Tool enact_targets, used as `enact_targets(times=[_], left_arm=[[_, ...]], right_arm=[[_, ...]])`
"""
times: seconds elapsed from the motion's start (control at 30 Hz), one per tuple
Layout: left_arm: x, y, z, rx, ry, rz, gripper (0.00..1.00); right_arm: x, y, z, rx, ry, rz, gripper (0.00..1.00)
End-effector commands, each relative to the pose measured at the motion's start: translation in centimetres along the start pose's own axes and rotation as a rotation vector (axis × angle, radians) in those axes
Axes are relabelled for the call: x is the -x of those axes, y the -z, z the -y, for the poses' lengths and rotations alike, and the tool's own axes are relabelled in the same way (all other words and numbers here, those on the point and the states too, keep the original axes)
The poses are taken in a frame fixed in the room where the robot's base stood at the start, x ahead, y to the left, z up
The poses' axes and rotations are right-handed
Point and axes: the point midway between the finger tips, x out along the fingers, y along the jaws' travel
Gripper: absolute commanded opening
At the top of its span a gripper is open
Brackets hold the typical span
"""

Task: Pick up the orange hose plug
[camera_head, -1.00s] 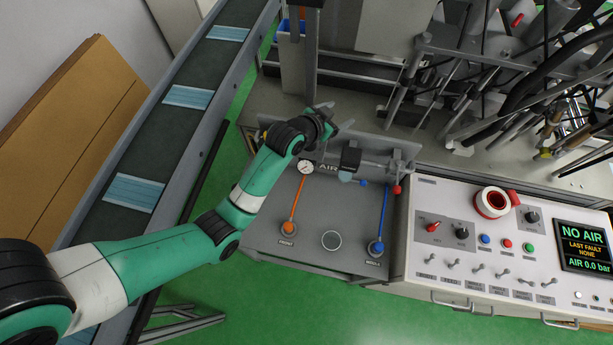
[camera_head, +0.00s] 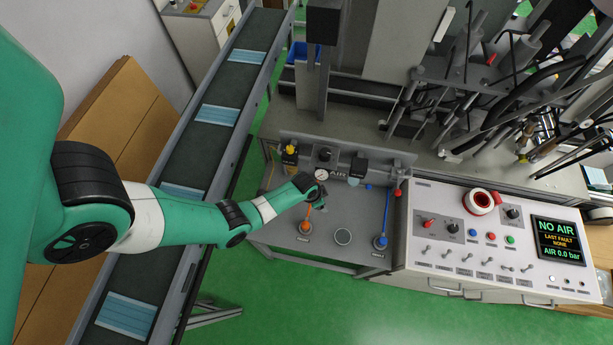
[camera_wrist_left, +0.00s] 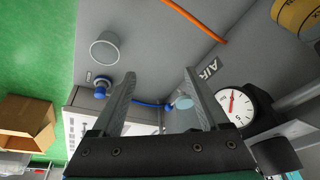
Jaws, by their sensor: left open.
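The orange hose plug (camera_head: 305,227) sits at the lower left of the grey air panel (camera_head: 285,246) in the head view, with an orange hose rising from it. Only part of the orange hose (camera_wrist_left: 195,20) shows at the top of the left wrist view; its plug is out of that frame. My left gripper (camera_head: 320,199) is above the panel, up and to the right of the plug, and partly hides the hose. In the wrist view the left gripper's fingers (camera_wrist_left: 157,84) are wide apart with nothing between them. My right gripper is not in view.
A blue plug (camera_head: 381,241) sits at the panel's right, with a round ringed socket (camera_head: 343,236) between the plugs. A pressure gauge (camera_head: 321,174) is close to the left gripper. The control console (camera_head: 490,255) stands to the right, the mask conveyor (camera_head: 230,90) to the left.

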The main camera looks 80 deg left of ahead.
Motion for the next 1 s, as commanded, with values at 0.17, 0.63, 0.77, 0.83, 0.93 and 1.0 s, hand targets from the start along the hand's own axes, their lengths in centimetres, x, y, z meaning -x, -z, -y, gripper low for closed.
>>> enact_targets(times=[0.17,0.63,0.77,0.83,0.93,1.0], left_arm=[[-1.7,-6.7,-1.0,0.014,-0.037,0.13,0.78],[-5.2,-10.4,-1.9,0.018,-0.056,0.188,0.78],[-7.7,-10.9,-2.1,0.018,-0.056,0.188,0.78],[-8.6,-11.0,-2.1,0.018,-0.056,0.188,0.78],[-8.8,-10.9,-2.1,0.018,-0.056,0.187,0.78],[-8.6,-10.9,-2.1,0.018,-0.056,0.187,0.78]], right_arm=[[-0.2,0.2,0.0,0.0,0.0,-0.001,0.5],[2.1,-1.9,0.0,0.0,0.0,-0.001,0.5],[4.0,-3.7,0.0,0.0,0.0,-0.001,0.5],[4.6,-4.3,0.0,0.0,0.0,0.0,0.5],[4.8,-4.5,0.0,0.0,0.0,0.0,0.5],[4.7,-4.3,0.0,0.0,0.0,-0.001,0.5]])
